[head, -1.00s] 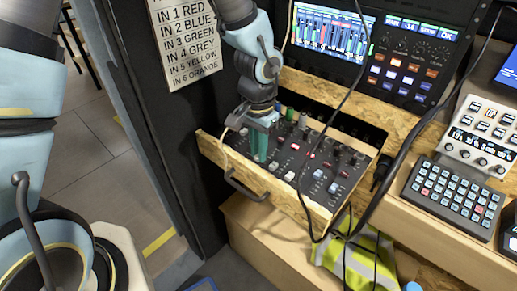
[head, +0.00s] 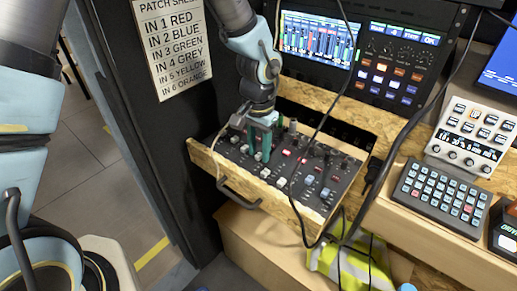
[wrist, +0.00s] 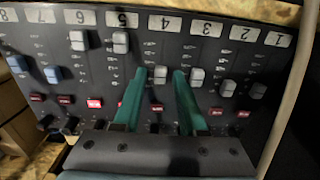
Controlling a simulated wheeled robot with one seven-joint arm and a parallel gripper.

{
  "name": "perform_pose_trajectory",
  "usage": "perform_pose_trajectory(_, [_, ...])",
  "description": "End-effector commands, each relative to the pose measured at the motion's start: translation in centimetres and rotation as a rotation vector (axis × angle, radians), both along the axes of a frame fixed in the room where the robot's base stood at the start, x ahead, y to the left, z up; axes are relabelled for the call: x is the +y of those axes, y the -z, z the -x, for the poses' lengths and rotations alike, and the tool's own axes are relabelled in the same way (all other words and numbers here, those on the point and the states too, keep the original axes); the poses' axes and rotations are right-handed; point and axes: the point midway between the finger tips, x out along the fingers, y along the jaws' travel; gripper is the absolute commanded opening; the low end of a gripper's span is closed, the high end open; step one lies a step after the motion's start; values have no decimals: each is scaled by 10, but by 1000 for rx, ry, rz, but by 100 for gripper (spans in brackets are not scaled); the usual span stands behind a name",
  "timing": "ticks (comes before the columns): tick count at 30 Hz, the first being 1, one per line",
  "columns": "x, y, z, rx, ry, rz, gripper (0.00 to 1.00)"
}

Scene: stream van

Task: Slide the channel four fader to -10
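The mixer (head: 335,190) sits in a pulled-out wooden drawer; its numbered faders also show in the wrist view, with the label 4 (wrist: 164,23) upper middle. The channel four fader cap (wrist: 160,75) is pale grey, below that label, beside the channel three cap (wrist: 197,76). My gripper (wrist: 160,74) has two green fingers, one either side of the channel four cap, with small gaps showing, so it is open. In the head view my gripper (head: 262,157) points down at the mixer's left part. Scale figures are too small to read.
The channel five cap (wrist: 120,42) stands higher, left of my left finger. A pale cable (wrist: 293,90) runs along the right in the wrist view. A black cable (head: 312,140) crosses the mixer. The drawer handle (head: 238,195) sticks out in front.

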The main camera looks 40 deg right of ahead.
Motion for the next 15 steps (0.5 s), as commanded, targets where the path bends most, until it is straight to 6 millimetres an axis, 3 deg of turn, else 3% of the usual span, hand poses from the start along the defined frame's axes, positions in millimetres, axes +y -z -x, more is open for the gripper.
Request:
perform_pose_trajectory(10, [0,-2,0,0,0,1,49])
perform_pose_trajectory(15, [-1,-21,-1,-3,-2,4,49])
